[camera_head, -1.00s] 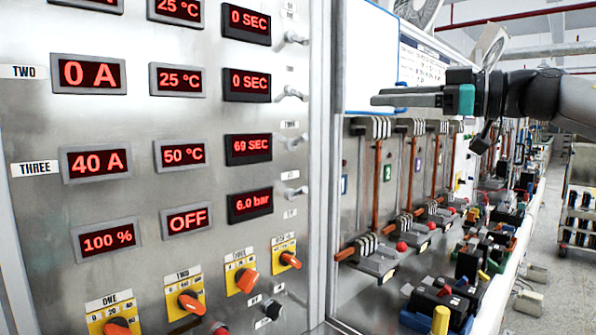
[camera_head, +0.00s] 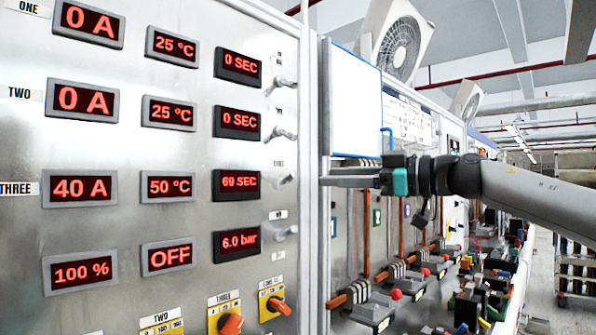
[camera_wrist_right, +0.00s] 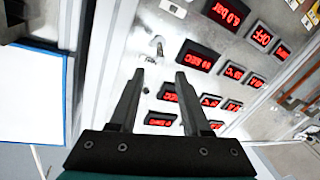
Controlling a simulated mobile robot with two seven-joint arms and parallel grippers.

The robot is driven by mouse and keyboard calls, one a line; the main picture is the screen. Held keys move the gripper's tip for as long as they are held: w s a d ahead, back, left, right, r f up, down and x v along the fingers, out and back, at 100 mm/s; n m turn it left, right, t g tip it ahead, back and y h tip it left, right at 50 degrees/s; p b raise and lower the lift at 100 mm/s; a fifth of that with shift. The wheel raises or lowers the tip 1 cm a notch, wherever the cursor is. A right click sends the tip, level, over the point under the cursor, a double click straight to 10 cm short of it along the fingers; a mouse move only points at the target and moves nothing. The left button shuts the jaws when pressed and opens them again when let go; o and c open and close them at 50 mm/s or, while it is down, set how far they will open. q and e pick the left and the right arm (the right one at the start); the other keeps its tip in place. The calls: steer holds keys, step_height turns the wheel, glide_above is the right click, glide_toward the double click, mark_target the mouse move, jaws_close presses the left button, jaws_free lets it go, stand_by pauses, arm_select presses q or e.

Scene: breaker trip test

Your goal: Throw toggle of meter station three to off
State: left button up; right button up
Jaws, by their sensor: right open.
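The toggle of station three (camera_head: 284,181) is a small silver lever at the right end of the row reading 40 A, 50 °C and 69 SEC. Its label row is marked THREE (camera_head: 17,189) at the left. My right gripper (camera_head: 322,181) is level with this toggle, to its right, with its fingers pointing at the panel. In the wrist view the right gripper (camera_wrist_right: 159,75) is open and empty. The toggle (camera_wrist_right: 157,46) shows there beyond and between the fingertips, apart from them. The lever's exact tilt is too small to tell. My left gripper is out of view.
Similar toggles sit above (camera_head: 283,133) and below (camera_head: 284,233) on the panel. Orange knobs (camera_head: 231,324) on yellow plates lie lower down. A metal frame post (camera_head: 313,120) and a white board (camera_head: 352,100) stand right of the toggles, close to my gripper.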

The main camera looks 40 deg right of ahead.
mark_target(296, 177)
steer(key=p+x, duration=0.4)
steer(key=x, duration=0.3)
steer(key=shift+r, duration=0.15)
steer(key=shift+p+x, duration=0.85)
steer(key=shift+p, duration=0.3)
steer(key=shift+c, duration=0.4)
jaws_close()
